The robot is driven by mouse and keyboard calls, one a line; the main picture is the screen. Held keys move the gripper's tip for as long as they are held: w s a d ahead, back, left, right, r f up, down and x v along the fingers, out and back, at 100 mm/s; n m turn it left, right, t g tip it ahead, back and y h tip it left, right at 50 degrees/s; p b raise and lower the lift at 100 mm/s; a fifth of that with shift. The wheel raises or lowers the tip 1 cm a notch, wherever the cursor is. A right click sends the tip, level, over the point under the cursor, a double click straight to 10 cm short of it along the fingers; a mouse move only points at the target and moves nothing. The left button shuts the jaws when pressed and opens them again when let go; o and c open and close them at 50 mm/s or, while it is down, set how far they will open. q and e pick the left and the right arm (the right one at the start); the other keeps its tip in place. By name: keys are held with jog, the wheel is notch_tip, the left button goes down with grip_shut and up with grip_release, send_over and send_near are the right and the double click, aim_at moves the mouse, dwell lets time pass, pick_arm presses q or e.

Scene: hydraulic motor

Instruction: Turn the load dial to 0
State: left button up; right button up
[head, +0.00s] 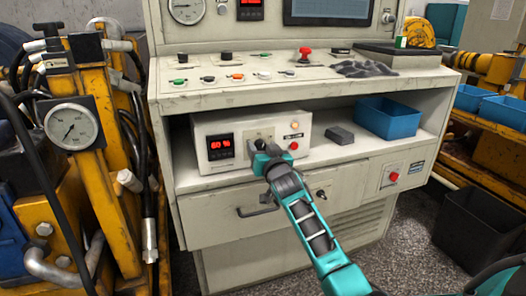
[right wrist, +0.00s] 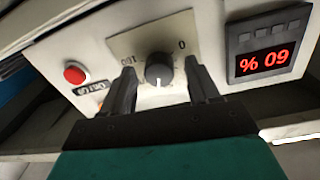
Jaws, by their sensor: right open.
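The white control box (head: 222,129) stands on the bench's open shelf, and its red display (head: 220,148) reads 60 %. The load dial (right wrist: 159,69) is a round dark grey knob on a beige plate marked 0 and 100. It shows a small light mark at its lower edge in the wrist view, where the box appears upside down. My right gripper (right wrist: 160,76) is open, with one dark finger on each side of the dial; I cannot tell whether they touch it. In the head view my right gripper (head: 262,153) partly covers the dial. My left gripper is not in view.
A red button (right wrist: 75,74) sits beside the dial plate. A grey block (head: 340,135) and a blue bin (head: 389,118) stand right of the box on the shelf. A drawer handle (head: 257,210) is below. Yellow machinery with a gauge (head: 73,125) stands at the left.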

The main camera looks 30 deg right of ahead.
jog(key=c, duration=1)
jog(key=shift+c, duration=0.2)
